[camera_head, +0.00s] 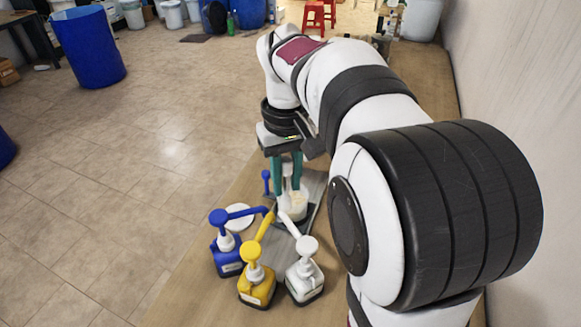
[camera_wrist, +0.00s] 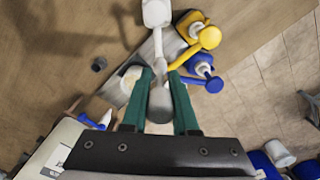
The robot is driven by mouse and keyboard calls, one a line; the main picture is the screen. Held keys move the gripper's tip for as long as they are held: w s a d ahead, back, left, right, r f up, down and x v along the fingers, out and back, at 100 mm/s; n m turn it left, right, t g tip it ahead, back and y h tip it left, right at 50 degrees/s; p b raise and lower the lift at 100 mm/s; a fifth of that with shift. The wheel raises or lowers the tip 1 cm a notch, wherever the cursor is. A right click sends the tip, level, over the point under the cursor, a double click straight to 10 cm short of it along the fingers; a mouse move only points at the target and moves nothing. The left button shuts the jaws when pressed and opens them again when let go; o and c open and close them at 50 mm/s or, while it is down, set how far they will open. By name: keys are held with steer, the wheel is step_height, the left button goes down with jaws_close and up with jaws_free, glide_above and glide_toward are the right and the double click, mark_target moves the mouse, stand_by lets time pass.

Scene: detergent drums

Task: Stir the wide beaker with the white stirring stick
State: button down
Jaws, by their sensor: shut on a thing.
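My gripper (camera_head: 287,186), with two green fingers, points down over the tray and is shut on the white stirring stick (camera_head: 287,170). In the wrist view the stick (camera_wrist: 160,102) is a pale shape between the fingers (camera_wrist: 161,76). The wide beaker (camera_head: 294,210), clear with pale contents, stands just below the fingertips. The stick's lower end overlaps the beaker's mouth; I cannot tell how deep it reaches. In the wrist view the beaker (camera_wrist: 130,76) is partly hidden by the left finger.
Blue (camera_head: 226,260), yellow (camera_head: 256,286) and white (camera_head: 304,279) pump bottles stand close in front of the beaker, their spouts toward it. A white disc (camera_head: 238,217) lies left. A blue-knobbed thing (camera_head: 266,178) stands behind. A grey tray (camera_head: 316,187) lies beneath.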

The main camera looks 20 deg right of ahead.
steer(key=shift+s+a+r+n, duration=0.2)
steer(key=shift+s+a+n, duration=0.1)
steer(key=w+m, duration=0.1)
steer(key=w+d+f+m, duration=0.1)
steer(key=m, duration=0.1)
steer(key=shift+d, duration=0.1)
steer(key=w+d+f+m+t+h, duration=0.1)
steer(key=w+d+f+m, duration=0.25)
steer(key=w+m, duration=0.45)
steer(key=w+d+f+m, duration=0.3)
steer(key=f+m, duration=0.1)
steer(key=m, duration=0.8)
steer(key=f, duration=1.1)
steer(key=shift+w+f, duration=0.2)
